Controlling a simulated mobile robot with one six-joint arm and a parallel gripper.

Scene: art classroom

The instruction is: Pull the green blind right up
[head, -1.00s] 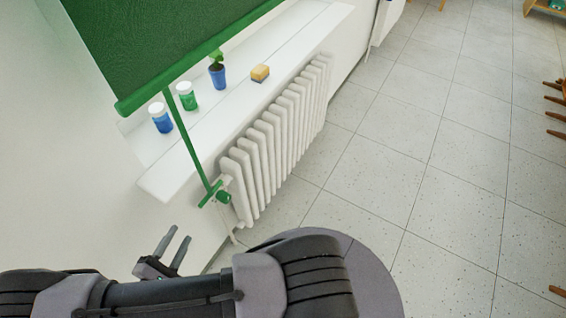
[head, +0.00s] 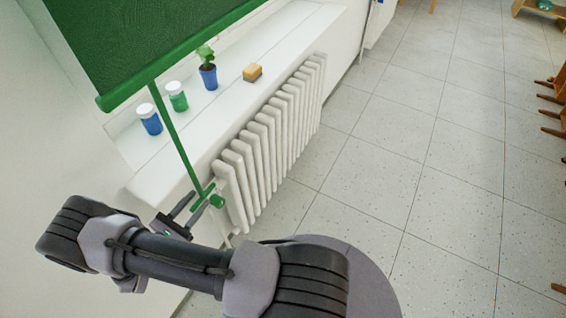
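The green blind (head: 140,42) hangs partly down over the window, with a green bar (head: 185,52) along its lower edge. A green pull rod (head: 176,138) runs down from that bar past the sill and ends in a cross handle (head: 203,195). My gripper (head: 187,208) is at the lower end of the rod, close to the cross handle. Its two fingers are apart, pointing up and right toward the handle. I see nothing held between them; whether a finger touches the handle I cannot tell.
A white sill (head: 225,98) carries a blue jar (head: 150,122), a green jar (head: 177,97), a potted plant (head: 208,76) and a yellow sponge (head: 252,72). A white radiator (head: 270,135) with a green valve knob (head: 217,201) stands below.

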